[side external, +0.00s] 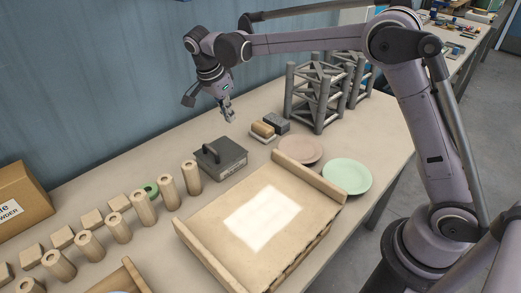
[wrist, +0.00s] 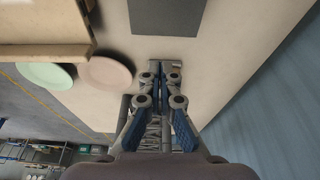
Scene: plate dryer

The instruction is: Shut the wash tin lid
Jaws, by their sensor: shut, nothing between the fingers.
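The wash tin (side external: 228,168) is a dark grey, low box on the table, left of the small blocks in the side view. A dark arched handle (side external: 210,153) stands on its top. The lid looks roughly flat, but the picture is too small to tell whether a gap is left. My gripper (side external: 228,115) is above the table, behind and above the tin and apart from it. It is shut and empty. In the wrist view my gripper (wrist: 165,65) points toward a dark grey rectangle (wrist: 167,17) that seems to be the tin, cut off by the top edge.
A tan block (side external: 262,130) and a dark block (side external: 277,122) sit right of the tin. A grey lattice frame (side external: 315,95) stands behind them. A wooden tray (side external: 207,243), pink plate (side external: 300,149) and green plate (side external: 347,176) lie in front. Wooden pegs (side external: 168,191) stand left.

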